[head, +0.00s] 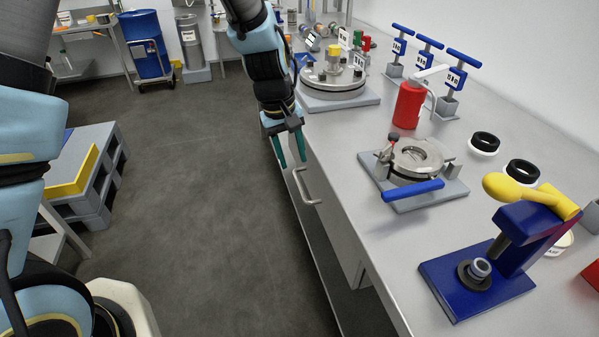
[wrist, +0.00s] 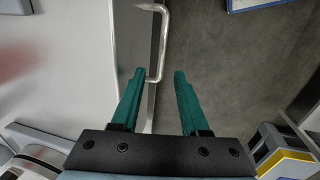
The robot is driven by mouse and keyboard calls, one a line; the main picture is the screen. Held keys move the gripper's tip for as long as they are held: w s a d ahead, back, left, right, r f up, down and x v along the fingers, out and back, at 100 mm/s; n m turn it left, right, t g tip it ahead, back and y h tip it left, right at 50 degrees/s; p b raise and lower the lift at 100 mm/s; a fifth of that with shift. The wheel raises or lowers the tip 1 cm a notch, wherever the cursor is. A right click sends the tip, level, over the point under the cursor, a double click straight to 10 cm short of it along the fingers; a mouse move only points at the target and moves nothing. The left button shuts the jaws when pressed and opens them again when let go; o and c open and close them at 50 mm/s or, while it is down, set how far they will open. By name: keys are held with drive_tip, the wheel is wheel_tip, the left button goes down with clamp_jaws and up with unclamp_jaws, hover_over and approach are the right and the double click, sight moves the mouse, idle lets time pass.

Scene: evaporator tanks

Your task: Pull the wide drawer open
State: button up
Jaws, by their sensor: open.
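The wide drawer (head: 333,215) is set in the front of the grey bench, under its top. Its pale bar handle (head: 308,187) stands out from the front, and it also shows in the wrist view (wrist: 163,45). The drawer front looks flush with the bench, as far as I can tell. My gripper (head: 291,163) points down beside the bench edge near one end of the handle. In the wrist view my green fingers (wrist: 159,72) are spread apart, with the near end of the handle showing between them, closer to the left finger. I cannot tell whether they touch it.
The bench top carries a round lidded vessel (head: 333,83), a clamp fixture with a blue lever (head: 413,190), a red bottle (head: 408,105) and a blue press (head: 490,265). A grey pallet (head: 108,160) stands at the left. The floor (head: 200,190) between is clear.

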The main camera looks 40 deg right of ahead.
sight(297, 180)
drive_tip(key=shift+s+d+f+p, duration=0.1)
drive_tip(key=shift+d+f+p, duration=0.05)
drive_tip(key=shift+f, duration=0.85)
drive_tip(key=shift+w+d+f+p, duration=0.1)
drive_tip(key=shift+d+f+p, duration=0.1)
drive_tip(key=shift+f, duration=0.85)
drive_tip(key=shift+s+d+f+p, duration=0.1)
drive_tip(key=shift+d+f, duration=0.05)
drive_tip(key=shift+f, duration=0.85)
clamp_jaws()
